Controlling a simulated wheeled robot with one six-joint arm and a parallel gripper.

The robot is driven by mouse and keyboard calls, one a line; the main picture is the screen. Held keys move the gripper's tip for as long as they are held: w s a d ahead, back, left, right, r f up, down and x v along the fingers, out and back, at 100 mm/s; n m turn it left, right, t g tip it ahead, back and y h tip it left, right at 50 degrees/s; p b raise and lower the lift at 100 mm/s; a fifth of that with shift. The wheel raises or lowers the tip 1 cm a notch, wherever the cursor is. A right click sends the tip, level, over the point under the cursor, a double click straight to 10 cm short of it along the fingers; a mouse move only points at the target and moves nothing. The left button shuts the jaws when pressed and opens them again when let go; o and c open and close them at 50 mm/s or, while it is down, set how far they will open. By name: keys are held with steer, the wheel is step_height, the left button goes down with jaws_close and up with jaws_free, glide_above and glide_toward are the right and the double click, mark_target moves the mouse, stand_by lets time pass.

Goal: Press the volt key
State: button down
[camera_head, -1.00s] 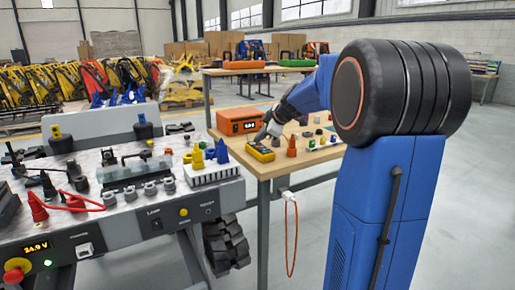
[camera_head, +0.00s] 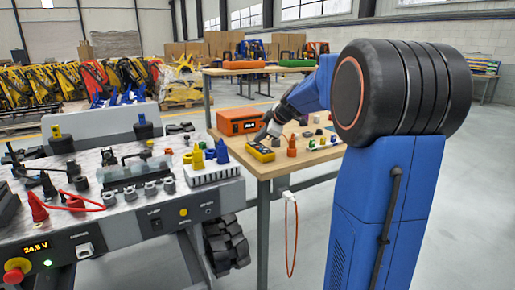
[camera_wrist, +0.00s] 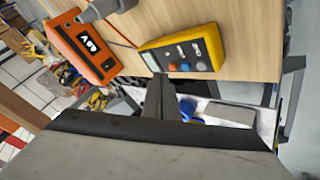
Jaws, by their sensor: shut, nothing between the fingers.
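A yellow meter with a dark face (camera_head: 261,151) lies on the wooden table. In the wrist view the meter (camera_wrist: 208,38) shows a row of coloured round keys, including an orange key (camera_wrist: 173,67), a blue key (camera_wrist: 186,66) and a pale key (camera_wrist: 201,66). Their labels are too small to read, so I cannot tell which is the volt key. My gripper (camera_wrist: 159,80) is shut and empty, its tips close to the meter's lower left edge in the wrist view. Whether it touches the meter is unclear. In the head view my gripper (camera_head: 262,137) is small, close above the meter.
An orange box with a display (camera_head: 240,122) stands behind the meter; it also shows in the wrist view (camera_wrist: 84,48). An orange cone (camera_head: 292,146) and several small parts stand to the right on the wooden table (camera_head: 284,162). A tracked carrier (camera_head: 120,222) stands at left.

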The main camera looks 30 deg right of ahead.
steer(key=shift+f, duration=0.8)
stand_by(1.4)
steer(key=shift+r, duration=0.8)
steer(key=shift+r, duration=0.1)
step_height(320, 180, up, 5)
steer(key=shift+f, duration=0.1)
stand_by(0.5)
stand_by(1.3)
